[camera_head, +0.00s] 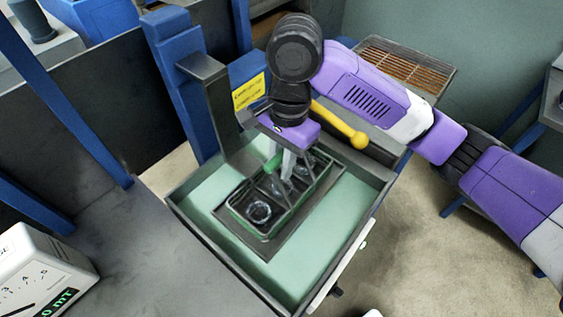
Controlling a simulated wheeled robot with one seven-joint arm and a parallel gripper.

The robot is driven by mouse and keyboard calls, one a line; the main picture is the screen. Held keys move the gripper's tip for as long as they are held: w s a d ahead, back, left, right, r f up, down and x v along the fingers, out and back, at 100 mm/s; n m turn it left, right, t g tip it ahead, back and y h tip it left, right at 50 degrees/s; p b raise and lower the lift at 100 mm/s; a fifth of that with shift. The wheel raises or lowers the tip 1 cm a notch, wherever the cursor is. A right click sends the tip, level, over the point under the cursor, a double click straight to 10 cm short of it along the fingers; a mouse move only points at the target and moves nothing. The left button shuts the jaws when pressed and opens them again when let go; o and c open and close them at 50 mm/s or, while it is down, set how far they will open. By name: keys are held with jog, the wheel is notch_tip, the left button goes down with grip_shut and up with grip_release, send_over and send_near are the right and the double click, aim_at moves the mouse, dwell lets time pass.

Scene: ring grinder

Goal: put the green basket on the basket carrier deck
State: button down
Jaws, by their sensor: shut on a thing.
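The green basket (246,228) is a dark, divided tray with a green rim, with shiny rings lying in its compartments. It is over a dark rectangular plate (309,222) inside a pale green, shallow tray-like deck (206,199). Whether the basket touches the plate or hangs just above it I cannot tell. My gripper (287,172) reaches down from above to the basket's middle, at a green upright part that looks like its handle. It is shut on the basket. The fingertips are partly hidden by the wrist and basket.
A black bracket on a blue post (178,78) stands close behind and left of the gripper. A yellow-knobbed lever (340,124) lies to its right. A brown grate (404,68) is behind. A grey table (135,255) and white meter (40,272) are at left.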

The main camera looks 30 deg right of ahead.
jog(key=c, duration=1.4)
grip_release()
jog(key=shift+f, duration=0.1)
jog(key=shift+o, duration=0.2)
jog(key=r, duration=0.4)
jog(key=d+r, duration=0.1)
jog(key=r, duration=0.3)
jog(key=r+p, duration=0.1)
jog(key=r, duration=0.3)
jog(key=shift+w+d+r, duration=0.1)
jog(key=shift+w+d, duration=0.1)
jog(key=shift+w, duration=0.05)
